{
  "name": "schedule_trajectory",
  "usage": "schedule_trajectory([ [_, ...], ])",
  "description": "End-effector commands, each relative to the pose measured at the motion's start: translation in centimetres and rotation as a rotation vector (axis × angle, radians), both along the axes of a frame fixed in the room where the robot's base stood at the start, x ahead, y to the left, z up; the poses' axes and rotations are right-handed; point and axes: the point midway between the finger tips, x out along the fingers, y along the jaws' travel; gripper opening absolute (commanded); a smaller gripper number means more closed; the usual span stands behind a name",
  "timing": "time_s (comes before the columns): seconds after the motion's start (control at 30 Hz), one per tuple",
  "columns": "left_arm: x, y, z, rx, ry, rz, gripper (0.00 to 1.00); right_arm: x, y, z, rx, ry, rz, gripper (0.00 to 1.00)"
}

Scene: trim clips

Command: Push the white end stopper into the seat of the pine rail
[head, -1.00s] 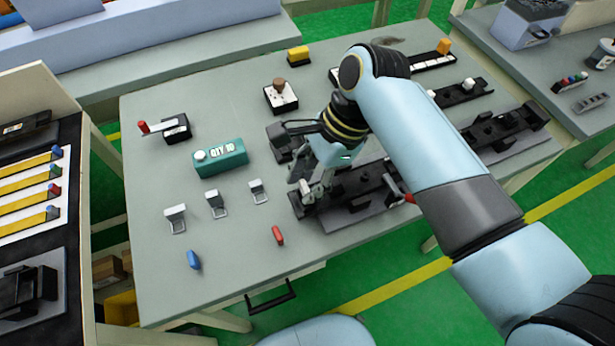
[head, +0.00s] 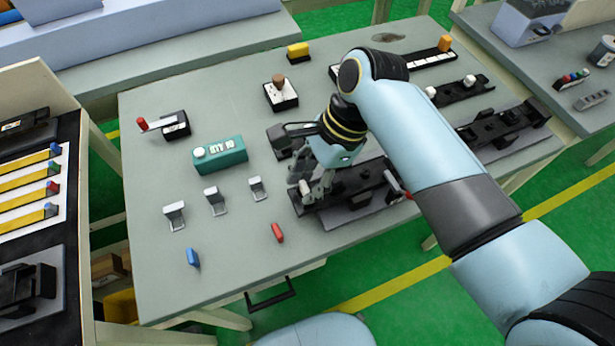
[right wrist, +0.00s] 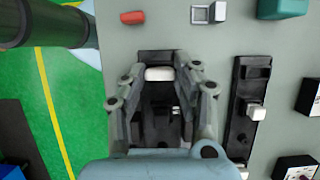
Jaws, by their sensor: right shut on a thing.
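My right gripper (head: 312,193) reaches down over the left end of a dark rail (head: 358,205) on the grey table. In the right wrist view, its fingers (right wrist: 160,80) are closed in on both sides of the white end stopper (right wrist: 160,73). The stopper lies at the end of the dark rail (right wrist: 160,55), and the fingers partly cover that end. Whether the stopper is down in its seat cannot be told. The rail looks black, not pine-coloured. My left gripper is not in view.
A teal box (head: 220,155), several metal clips (head: 215,201), a blue piece (head: 193,257) and a red piece (head: 277,232) stand left of the rail. Another black fixture (head: 502,128) lies further right.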

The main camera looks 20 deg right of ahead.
Motion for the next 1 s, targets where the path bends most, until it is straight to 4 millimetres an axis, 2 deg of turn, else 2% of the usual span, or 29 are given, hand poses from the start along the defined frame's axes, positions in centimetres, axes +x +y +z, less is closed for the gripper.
schedule_trajectory([
  [0.37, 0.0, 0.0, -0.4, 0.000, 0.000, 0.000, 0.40, 0.0, 0.0, -1.0, 0.000, 0.000, 0.000, 0.13],
  [0.4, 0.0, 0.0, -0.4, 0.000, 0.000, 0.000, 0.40, 0.0, 0.0, -1.0, 0.000, 0.000, 0.000, 0.31],
  [0.6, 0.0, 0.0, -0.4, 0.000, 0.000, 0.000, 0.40, 0.0, 0.0, -1.0, 0.000, 0.000, 0.000, 0.57],
  [0.87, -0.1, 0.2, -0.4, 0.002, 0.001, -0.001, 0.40, 0.0, 0.0, -0.9, 0.000, -0.001, 0.000, 0.57],
  [1.0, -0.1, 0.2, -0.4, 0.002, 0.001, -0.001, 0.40, 0.1, -0.5, 0.1, 0.000, -0.002, 0.000, 0.57],
])
